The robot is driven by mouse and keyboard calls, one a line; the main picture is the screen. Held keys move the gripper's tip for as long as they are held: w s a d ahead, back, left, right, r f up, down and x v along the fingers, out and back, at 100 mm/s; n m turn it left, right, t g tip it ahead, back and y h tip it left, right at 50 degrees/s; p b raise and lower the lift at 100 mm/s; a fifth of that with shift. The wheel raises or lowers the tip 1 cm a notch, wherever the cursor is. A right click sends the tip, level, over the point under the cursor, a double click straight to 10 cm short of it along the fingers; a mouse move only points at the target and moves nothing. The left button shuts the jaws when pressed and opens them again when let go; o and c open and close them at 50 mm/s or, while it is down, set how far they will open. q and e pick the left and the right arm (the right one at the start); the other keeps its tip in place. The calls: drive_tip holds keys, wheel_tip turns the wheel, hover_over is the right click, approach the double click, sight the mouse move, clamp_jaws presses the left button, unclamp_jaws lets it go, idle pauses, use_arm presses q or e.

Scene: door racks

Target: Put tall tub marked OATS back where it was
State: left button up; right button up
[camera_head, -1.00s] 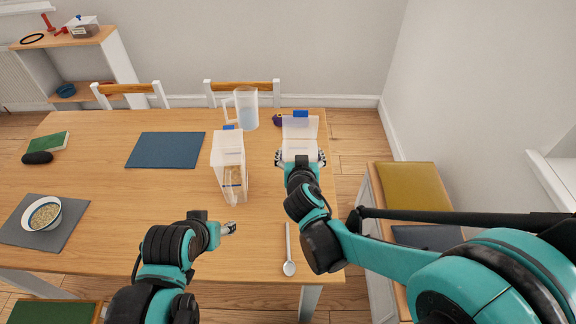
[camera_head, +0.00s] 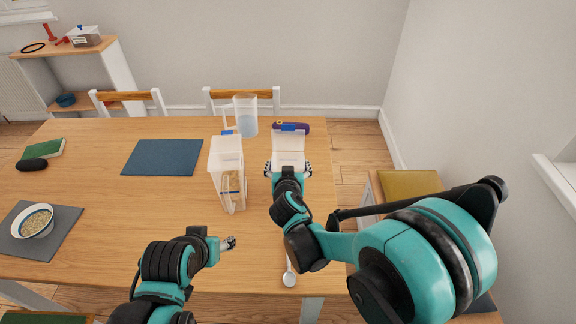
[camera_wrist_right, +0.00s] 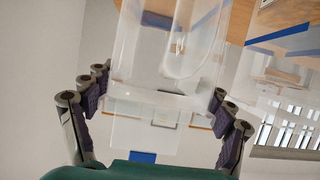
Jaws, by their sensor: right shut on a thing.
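My right gripper (camera_head: 288,169) is shut on a clear tub with a pale lid and a blue clip (camera_head: 289,142), near the table's right edge. The same tub (camera_wrist_right: 160,55) shows between the fingers of my right gripper (camera_wrist_right: 160,103) in the right wrist view. Another tall clear tub (camera_head: 227,172) stands on the table just left of it, with some pale contents low down. I can read no OATS marking on either tub. My left gripper (camera_head: 230,243) is over the near part of the table, away from both tubs; its fingers are too small to judge.
A clear jug (camera_head: 245,116) stands behind the tubs, and a purple item (camera_head: 302,127) lies behind the held tub. A spoon (camera_head: 289,277) lies near the front edge. A blue mat (camera_head: 162,157) and a bowl (camera_head: 36,221) are to the left. The middle of the table is clear.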

drive_tip(key=shift+f, duration=0.2)
drive_tip(key=o, duration=1.8)
drive_tip(key=shift+r, duration=0.15)
